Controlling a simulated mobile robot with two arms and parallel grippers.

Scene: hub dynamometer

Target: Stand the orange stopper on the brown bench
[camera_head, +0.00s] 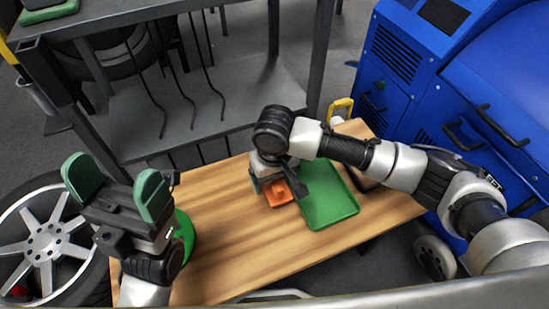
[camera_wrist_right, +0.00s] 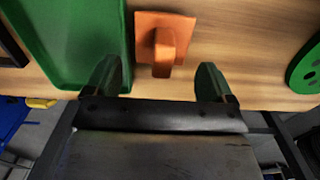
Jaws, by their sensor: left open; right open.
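The orange stopper (camera_head: 279,192) is on the brown bench (camera_head: 225,220), just left of the green tray. It also shows in the right wrist view (camera_wrist_right: 163,40) as a flat orange plate with a raised orange part on it. My right gripper (camera_head: 275,185) is above the bench at the stopper. In the right wrist view its green fingers (camera_wrist_right: 158,82) are apart, with the raised part between and just beyond their tips, and nothing is gripped. My left gripper (camera_head: 117,187) is open and empty at the bench's left end, its green fingers pointing up.
A green tray (camera_head: 330,196) lies right of the stopper. A green disc (camera_wrist_right: 308,68) with holes is at the bench's left end, partly behind my left gripper in the head view. A wheel (camera_head: 45,240) stands left, a grey rack (camera_head: 205,120) behind, a blue cabinet (camera_head: 410,70) right.

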